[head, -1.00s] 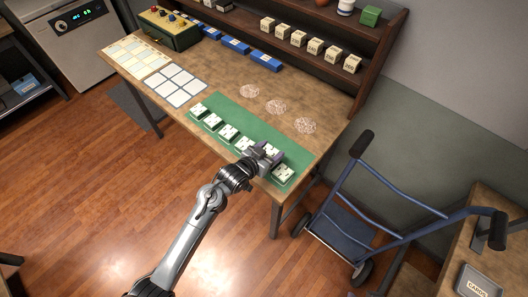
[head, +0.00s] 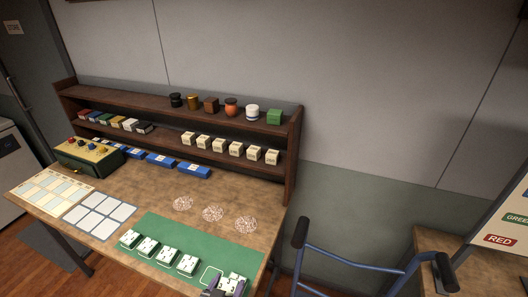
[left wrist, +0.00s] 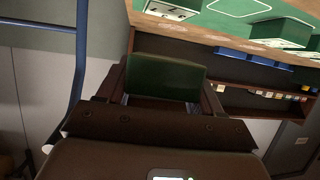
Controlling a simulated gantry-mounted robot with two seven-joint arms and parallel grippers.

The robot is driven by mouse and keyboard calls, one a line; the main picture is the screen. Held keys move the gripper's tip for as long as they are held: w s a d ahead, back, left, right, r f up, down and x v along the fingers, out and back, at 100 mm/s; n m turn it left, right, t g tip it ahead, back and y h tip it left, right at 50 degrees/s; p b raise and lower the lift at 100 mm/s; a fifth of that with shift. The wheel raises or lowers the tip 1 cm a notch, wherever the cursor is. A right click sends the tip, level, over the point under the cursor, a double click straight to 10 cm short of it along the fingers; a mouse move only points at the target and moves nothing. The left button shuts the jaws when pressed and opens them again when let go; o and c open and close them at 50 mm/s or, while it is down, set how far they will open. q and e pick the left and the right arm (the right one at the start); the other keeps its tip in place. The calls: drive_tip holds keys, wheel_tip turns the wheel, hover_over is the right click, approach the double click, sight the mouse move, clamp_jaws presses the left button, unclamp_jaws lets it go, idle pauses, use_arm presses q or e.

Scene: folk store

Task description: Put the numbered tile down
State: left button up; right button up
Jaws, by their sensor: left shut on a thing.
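My left gripper (head: 225,291) is at the bottom edge of the head view, over the near right end of the green mat (head: 170,235). In the left wrist view it is shut on a green-backed tile (left wrist: 165,77). The held tile's number is hidden. Several white-faced tiles, such as this one (head: 167,256), lie in a row on the mat. A white-outlined empty slot (head: 210,276) shows between the row and the gripper. A white tile face (head: 233,280) shows at the gripper; I cannot tell whether it is the held one. My right gripper is out of view.
Three pale round patterned patches (head: 213,214) lie behind the mat. A white grid card (head: 100,214) lies to the left. Blue boxes (head: 160,159) and a wooden shelf (head: 230,123) with cream blocks line the back. A blue hand truck (head: 350,256) stands right of the table.

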use_arm(q)
drive_tip(key=s+a+r+n+y, duration=0.3)
drive_tip(key=s+a+r, duration=0.3)
drive_tip(key=a+r, duration=0.5)
wheel_tip(320, 180, up, 15)
drive_tip(key=s+p, duration=0.2)
drive_tip(key=p, duration=2.3)
drive_tip(key=shift+d+t, duration=0.3)
drive_tip(key=shift+d, duration=0.05)
